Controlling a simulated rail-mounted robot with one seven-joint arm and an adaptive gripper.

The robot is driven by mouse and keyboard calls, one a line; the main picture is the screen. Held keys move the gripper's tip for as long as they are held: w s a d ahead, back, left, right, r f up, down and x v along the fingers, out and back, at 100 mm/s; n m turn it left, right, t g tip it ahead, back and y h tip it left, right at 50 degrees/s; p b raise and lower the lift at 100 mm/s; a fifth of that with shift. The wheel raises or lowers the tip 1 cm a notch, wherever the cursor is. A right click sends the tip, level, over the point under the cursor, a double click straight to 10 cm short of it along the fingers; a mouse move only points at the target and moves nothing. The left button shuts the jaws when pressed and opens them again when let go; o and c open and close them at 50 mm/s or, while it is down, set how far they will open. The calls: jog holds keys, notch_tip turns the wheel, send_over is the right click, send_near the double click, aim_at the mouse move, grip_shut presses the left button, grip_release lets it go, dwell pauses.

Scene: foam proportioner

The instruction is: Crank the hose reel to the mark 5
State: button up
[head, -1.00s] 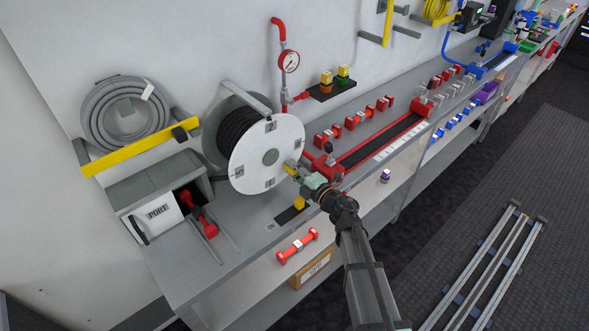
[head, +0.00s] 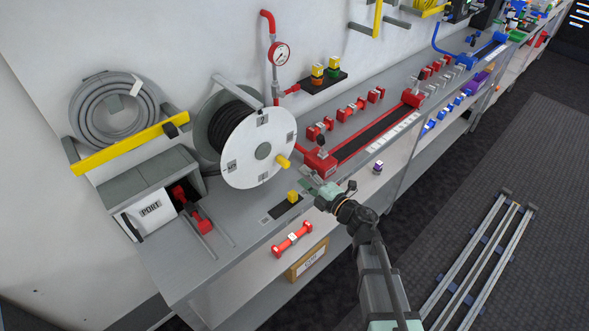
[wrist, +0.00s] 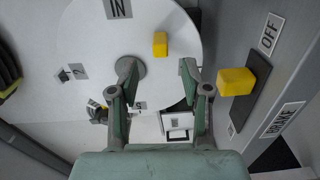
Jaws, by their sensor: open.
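The hose reel has a white round face (head: 245,165) with small marked plates and a dark hose wound behind it. Its yellow crank handle (head: 284,161) sticks out at the right of the hub. In the wrist view the white face (wrist: 85,25) shows an IN plate, and the handle (wrist: 160,43) lies just beyond the fingertips.
A yellow brake block (head: 292,196) stands on the bench near the gripper; the wrist view shows it (wrist: 236,81) by OFF and BRAKE labels. A red slide track (head: 375,138) lies right. A red dumbbell-shaped part (head: 292,239) sits below.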

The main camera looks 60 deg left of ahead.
jog(key=shift+w+d, duration=0.2)
jog(key=shift+d, duration=1.35)
jog(key=shift+f, duration=0.1)
jog(key=n+b, duration=1.6)
jog(key=n, duration=0.2)
send_near(288, 166)
jog(key=a+p, duration=0.1)
jog(key=a, duration=0.2)
jog(key=s+a, duration=0.1)
jog(key=a, duration=0.3)
jog(key=a+p, duration=0.1)
jog(key=a, duration=0.3)
jog(key=shift+s+a+p, duration=0.25)
jog(key=shift+p, duration=0.05)
jog(key=shift+c, duration=0.4)
